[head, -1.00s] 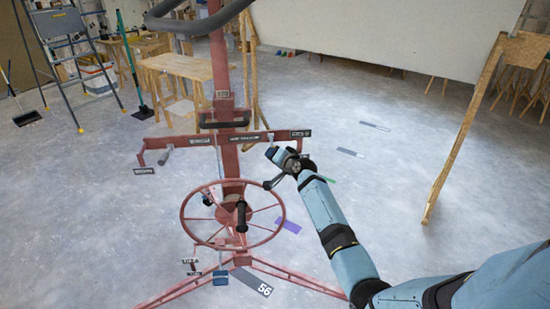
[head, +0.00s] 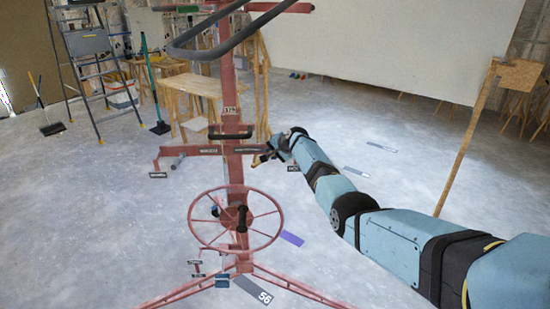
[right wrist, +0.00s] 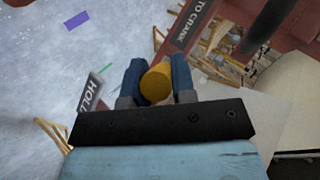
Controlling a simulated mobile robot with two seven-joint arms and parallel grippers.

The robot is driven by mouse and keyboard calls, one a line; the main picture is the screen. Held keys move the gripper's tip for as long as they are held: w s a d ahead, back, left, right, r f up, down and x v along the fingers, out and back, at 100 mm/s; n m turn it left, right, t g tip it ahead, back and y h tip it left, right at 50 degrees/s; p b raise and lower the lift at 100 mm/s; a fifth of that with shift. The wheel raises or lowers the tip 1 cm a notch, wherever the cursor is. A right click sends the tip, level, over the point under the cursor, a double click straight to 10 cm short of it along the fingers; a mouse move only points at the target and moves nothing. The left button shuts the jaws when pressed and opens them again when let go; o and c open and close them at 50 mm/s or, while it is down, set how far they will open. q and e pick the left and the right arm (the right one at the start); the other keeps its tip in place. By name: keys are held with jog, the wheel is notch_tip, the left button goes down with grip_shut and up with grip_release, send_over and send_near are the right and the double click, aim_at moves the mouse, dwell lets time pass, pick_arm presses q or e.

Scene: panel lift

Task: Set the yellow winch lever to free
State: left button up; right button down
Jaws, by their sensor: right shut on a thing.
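The red panel lift (head: 232,120) stands in the middle of the head view, with a spoked wheel (head: 237,220) low on its mast. My right gripper (head: 268,154) is at the right part of its crossbar (head: 205,150). In the right wrist view its blue fingers (right wrist: 156,82) are shut on the yellow round knob of the winch lever (right wrist: 155,84). Dark plates reading "HOL…" (right wrist: 95,96) and "TO CRANK" (right wrist: 192,20) lie either side of it. The lever's shaft is hidden there, and the gripper hides the lever in the head view. My left gripper is out of view.
The lift's red legs (head: 300,288) spread over the grey floor. A wooden prop (head: 465,150) stands at the right beside a large pale panel (head: 390,45). A stepladder (head: 88,60) and a wooden table (head: 195,85) stand at the back left. Open floor surrounds the lift.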

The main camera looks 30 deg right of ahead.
jog(key=shift+w+r, duration=0.1)
jog(key=shift+r, duration=0.15)
jog(key=shift+d, duration=0.1)
dwell(0.3)
jog(key=c, duration=0.9)
grip_release()
jog(key=shift+c, duration=0.2)
jog(key=v, duration=1.3)
jog(key=shift+r+p, duration=0.35)
jog(key=shift+r, duration=0.1)
jog(key=shift+d, duration=0.15)
